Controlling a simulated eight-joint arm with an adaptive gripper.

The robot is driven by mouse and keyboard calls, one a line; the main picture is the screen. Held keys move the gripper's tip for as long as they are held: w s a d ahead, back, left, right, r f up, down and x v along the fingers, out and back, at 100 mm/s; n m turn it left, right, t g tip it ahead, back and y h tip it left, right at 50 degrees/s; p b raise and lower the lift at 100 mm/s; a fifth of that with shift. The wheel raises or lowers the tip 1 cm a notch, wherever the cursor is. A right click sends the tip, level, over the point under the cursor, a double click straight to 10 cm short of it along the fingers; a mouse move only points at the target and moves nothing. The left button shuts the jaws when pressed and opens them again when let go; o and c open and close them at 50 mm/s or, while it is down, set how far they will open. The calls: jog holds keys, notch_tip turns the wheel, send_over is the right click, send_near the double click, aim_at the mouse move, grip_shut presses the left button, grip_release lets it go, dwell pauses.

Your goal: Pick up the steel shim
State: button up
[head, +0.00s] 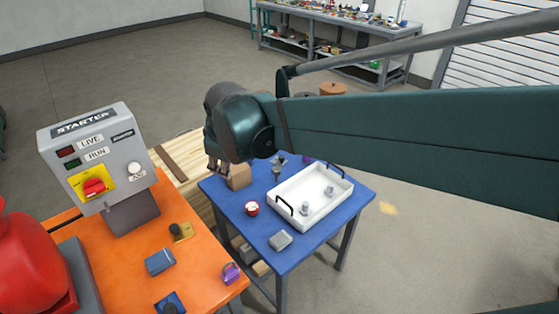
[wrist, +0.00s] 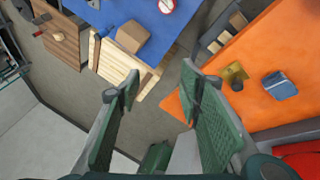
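My gripper (wrist: 158,88) is open and empty in the wrist view, with its two green fingers well apart over the floor between the blue table and the orange bench. In the head view my gripper (head: 217,168) hangs beside the left back corner of the blue table, partly in front of a brown block. No piece is clearly recognisable as the steel shim. A small grey block (head: 280,240) lies flat at the front of the blue table (head: 262,262), the closest match in look, but I cannot tell if it is the shim.
A white tray (head: 312,222) with black handles holds small metal parts. A red-and-white round item (head: 251,208) and the brown block (head: 238,177) stand nearby. The orange bench (head: 200,270) carries a starter box (head: 95,150), a blue-grey block (head: 160,262) and a purple padlock (head: 231,273).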

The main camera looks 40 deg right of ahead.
jog(key=w+d+f+n+g+h, duration=0.1)
jog(key=w+d+f+n, duration=0.3)
jog(key=w+d, duration=0.4)
jog(key=w+d+f+n+g+h, duration=0.1)
jog(key=w+d+f+n, duration=0.25)
jog(key=w+d, duration=0.5)
jog(key=w+d+f+n+g, duration=0.1)
jog(key=w+d+f+n, duration=0.1)
jog(key=d+f, duration=0.7)
jog(key=w+d+f+n+g+p, duration=0.1)
jog(key=d+f+n, duration=0.3)
jog(key=d+f, duration=0.6)
jog(key=w+d+g, duration=0.1)
jog(key=d, duration=0.1)
jog(key=shift+d+h, duration=0.3)
jog(key=shift+d, duration=0.1)
jog(key=shift+f, duration=0.1)
jog(key=shift+x, duration=1.25)
